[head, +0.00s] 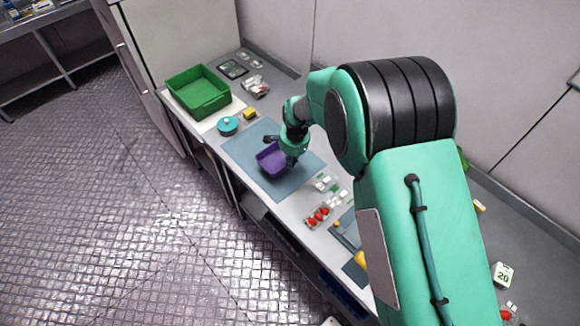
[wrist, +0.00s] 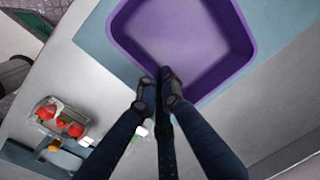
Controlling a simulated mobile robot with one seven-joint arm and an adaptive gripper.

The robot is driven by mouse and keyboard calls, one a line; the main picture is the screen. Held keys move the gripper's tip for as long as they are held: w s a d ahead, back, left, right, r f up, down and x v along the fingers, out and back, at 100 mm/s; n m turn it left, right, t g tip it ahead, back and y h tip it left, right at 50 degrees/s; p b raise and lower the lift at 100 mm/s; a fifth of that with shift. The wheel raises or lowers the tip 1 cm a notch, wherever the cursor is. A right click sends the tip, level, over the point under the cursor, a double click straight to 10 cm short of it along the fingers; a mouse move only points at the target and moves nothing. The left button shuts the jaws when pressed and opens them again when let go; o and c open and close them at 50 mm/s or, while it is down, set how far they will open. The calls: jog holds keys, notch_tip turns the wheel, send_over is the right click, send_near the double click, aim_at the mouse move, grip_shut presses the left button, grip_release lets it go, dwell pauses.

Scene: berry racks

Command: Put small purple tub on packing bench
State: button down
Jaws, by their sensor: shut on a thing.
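The small purple tub (head: 271,160) is at the blue-grey mat (head: 241,149) on the packing bench (head: 292,201). It looks empty and upright. In the wrist view the tub (wrist: 184,38) fills the top middle, with the mat (wrist: 96,38) behind it. My gripper (head: 291,160) is at the tub's right side in the head view. In the wrist view my gripper (wrist: 165,76) is shut on the tub's near wall. I cannot tell whether the tub rests on the mat or hangs just above it.
A green crate (head: 199,91) stands at the bench's far end. A teal round pot (head: 228,126) and a yellow block (head: 250,113) sit beyond the mat. A clear punnet of red berries (head: 317,217) lies to the near side. Bare mat surrounds the tub.

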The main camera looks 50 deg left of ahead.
jog(key=shift+w+a, duration=0.15)
jog(key=shift+a, duration=0.1)
jog(key=shift+a+f, duration=0.1)
jog(key=shift+f, duration=1.7)
jog(key=shift+f, duration=0.2)
jog(key=c, duration=2)
grip_release()
jog(key=shift+o, duration=0.3)
jog(key=shift+r, duration=0.2)
notch_tip(320, 180, up, 12)
jog(key=d, duration=0.1)
jog(key=shift+d, duration=0.25)
